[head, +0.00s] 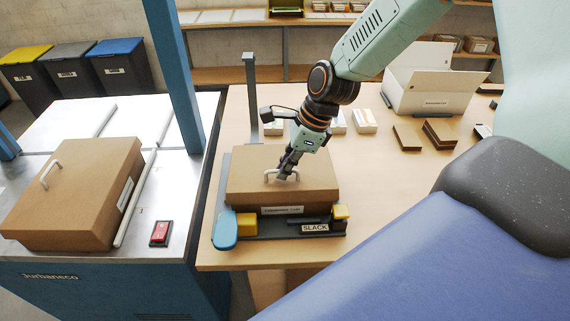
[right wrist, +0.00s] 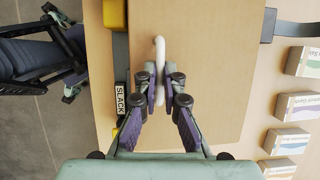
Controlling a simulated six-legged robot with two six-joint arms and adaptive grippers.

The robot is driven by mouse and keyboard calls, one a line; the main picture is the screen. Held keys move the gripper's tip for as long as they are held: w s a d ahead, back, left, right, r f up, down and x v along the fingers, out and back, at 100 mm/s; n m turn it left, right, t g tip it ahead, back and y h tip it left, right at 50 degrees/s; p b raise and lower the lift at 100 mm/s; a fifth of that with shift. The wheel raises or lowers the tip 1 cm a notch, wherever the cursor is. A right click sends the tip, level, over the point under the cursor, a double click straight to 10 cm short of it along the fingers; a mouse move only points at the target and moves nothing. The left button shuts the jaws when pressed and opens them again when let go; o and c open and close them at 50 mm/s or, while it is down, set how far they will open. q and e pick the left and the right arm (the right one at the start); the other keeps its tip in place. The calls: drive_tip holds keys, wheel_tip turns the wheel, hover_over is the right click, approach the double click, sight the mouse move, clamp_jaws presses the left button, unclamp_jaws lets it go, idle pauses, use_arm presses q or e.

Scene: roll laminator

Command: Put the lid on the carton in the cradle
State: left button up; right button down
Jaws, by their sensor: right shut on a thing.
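A brown lid (head: 248,170) with a white handle (right wrist: 159,60) is over the carton (head: 300,209) in the dark cradle (head: 268,234). The carton's labelled front shows low in the head view. I cannot make out a gap or seam between lid and carton. My right gripper (head: 288,174) comes down from above and is shut on the handle. In the right wrist view, the gripper (right wrist: 160,88) has its purple pads on both sides of the handle, over the plain brown top. My left gripper cannot be made out.
The cradle has yellow blocks (head: 246,222), a blue lever (head: 225,232) and a SLACK plate (head: 315,228). A grey post (head: 251,95) stands behind. A similar brown box (head: 75,190) with a handle lies on the machine at left. An open white box (head: 430,95) stands back right.

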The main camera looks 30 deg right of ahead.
drive_tip(key=c, duration=1.4)
unclamp_jaws()
drive_tip(key=shift+o, duration=0.4)
drive_tip(key=o, duration=0.4)
drive_tip(key=shift+r, duration=0.1)
wheel_tip(320, 180, up, 5)
drive_tip(key=p, duration=0.6)
drive_tip(key=shift+r+p, duration=1)
drive_tip(key=shift+p, duration=0.2)
